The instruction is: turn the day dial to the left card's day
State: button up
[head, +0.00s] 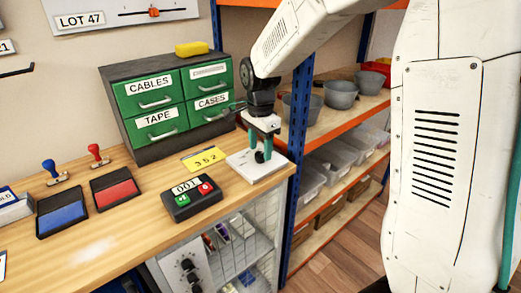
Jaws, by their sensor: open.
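A white plate with a small black knob (259,157), likely the day dial, sits at the right end of the wooden bench. Any marks on its face are too small to read or hidden by my gripper. My gripper (260,150) points down over this plate, with its teal fingers open. The fingers appear on either side of the knob; I cannot tell whether they touch it. A yellow card (206,159) reading "352" lies left of the plate. A white card with red marking (2,265) is cut off at the left edge, unreadable.
A counter box (190,199) with green and red buttons stands in front of the yellow card. Green drawers (151,94) stand behind. Blue (62,215) and red (115,190) ink pads lie left. A blue-posted shelf (303,100) with bowls and bins stands right.

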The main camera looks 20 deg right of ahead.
jog(key=shift+f, duration=0.7)
jog(key=c, duration=1)
jog(key=shift+o, duration=0.2)
